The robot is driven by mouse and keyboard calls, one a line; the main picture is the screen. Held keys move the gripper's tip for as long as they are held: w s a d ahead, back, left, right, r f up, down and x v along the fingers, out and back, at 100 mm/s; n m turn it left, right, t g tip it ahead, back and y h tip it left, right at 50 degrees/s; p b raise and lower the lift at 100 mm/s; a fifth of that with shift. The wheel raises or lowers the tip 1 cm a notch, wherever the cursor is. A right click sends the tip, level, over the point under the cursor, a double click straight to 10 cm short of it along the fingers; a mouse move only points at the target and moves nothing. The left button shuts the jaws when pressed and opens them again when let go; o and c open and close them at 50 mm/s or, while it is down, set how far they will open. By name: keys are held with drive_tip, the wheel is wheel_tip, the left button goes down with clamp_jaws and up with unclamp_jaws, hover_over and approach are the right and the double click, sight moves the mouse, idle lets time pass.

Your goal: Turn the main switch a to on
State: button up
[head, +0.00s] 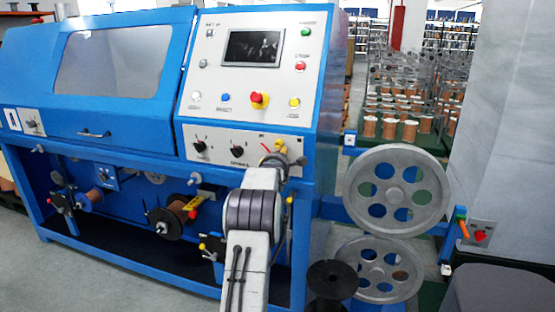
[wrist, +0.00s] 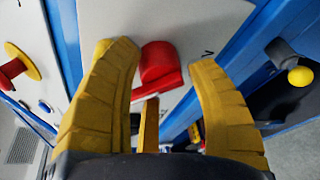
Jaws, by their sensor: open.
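The red main switch knob (wrist: 158,65) sits on a white panel, between and beyond my gripper's fingertips in the wrist view. A red bar shows below the knob, and a small dark mark lies to its right. In the head view the red switch (head: 279,144) shows only in part, at the right end of the lower white panel (head: 218,153). My gripper (wrist: 163,53) is open, with one yellow finger on each side of the knob and visible gaps. It also shows at the panel in the head view (head: 284,156). Contact cannot be told.
A red and yellow emergency stop (head: 259,99) and several buttons sit above on the panel under the screen (head: 253,47). Two black knobs (head: 237,151) are left of my gripper. Grey wheels (head: 396,190) and another red switch (head: 480,236) stand to the right.

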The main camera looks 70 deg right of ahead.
drive_tip(key=shift+w+d+f, duration=0.1)
drive_tip(key=shift+d+f, duration=0.05)
drive_tip(key=shift+d, duration=0.4)
drive_tip(key=c, duration=1)
